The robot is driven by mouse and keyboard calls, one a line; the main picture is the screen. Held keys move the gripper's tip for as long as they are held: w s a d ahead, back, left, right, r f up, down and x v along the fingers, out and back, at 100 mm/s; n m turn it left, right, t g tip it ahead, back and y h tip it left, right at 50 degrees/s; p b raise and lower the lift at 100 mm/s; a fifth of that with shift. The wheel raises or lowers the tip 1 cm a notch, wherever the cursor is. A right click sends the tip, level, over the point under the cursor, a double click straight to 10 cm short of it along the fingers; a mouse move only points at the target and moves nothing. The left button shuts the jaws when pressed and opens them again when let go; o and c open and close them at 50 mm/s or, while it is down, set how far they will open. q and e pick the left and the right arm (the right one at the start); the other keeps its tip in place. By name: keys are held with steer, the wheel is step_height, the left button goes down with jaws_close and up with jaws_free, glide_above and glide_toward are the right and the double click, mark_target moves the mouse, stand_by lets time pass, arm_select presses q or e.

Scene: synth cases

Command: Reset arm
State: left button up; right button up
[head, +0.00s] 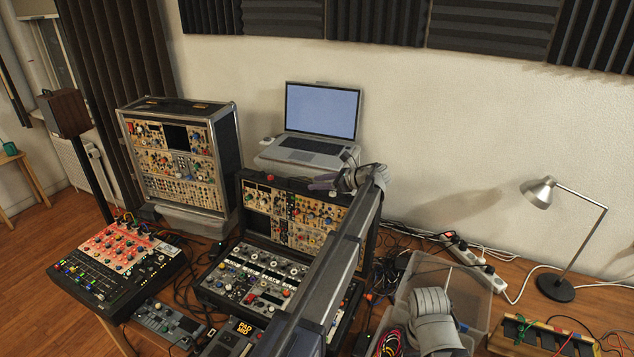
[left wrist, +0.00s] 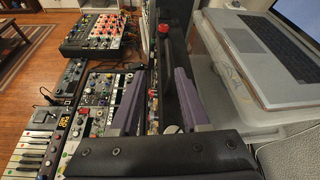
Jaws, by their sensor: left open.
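My left gripper (head: 322,181) is at the upper middle of the head view, at the end of my arm. Its purple fingers point left, over the back top edge of the middle synth case (head: 262,192) and in front of the laptop (head: 318,125). In the left wrist view the two purple fingers of the left gripper (left wrist: 156,98) stand apart, with nothing held between them. The dark edge of a case runs behind and between them. I cannot tell how far the fingers are above it. My right gripper does not show.
A tall synth case (head: 185,160) stands at the left. A mixer with red panel (head: 118,262) is at the lower left. A clear plastic bin (head: 462,283), a power strip (head: 470,258) and a desk lamp (head: 567,235) are at the right. Loose cables lie between them.

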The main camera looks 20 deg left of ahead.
arm_select(q)
steer(key=s+d+f+n+h+b, duration=0.2)
steer(key=s+d+f+n+h, duration=0.2)
steer(key=s+d, duration=0.5)
steer(key=s+d+f+n+g+h+b, duration=0.1)
steer(key=s+d+f+n+h, duration=0.3)
steer(key=s+d+f, duration=0.5)
steer(key=s+d+f+n+g+h+b, duration=0.1)
steer(key=s+d+f+n+h+b, duration=0.2)
steer(key=s+d, duration=0.6)
steer(key=s+f+n+h, duration=0.1)
steer(key=s+f+n, duration=0.1)
steer(key=s, duration=1.5)
steer(key=shift+s+d+f+n, duration=0.25)
steer(key=shift+d+f+n, duration=0.15)
steer(key=shift+f, duration=0.4)
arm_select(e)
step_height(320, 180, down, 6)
arm_select(q)
steer(key=shift+a, duration=0.1)
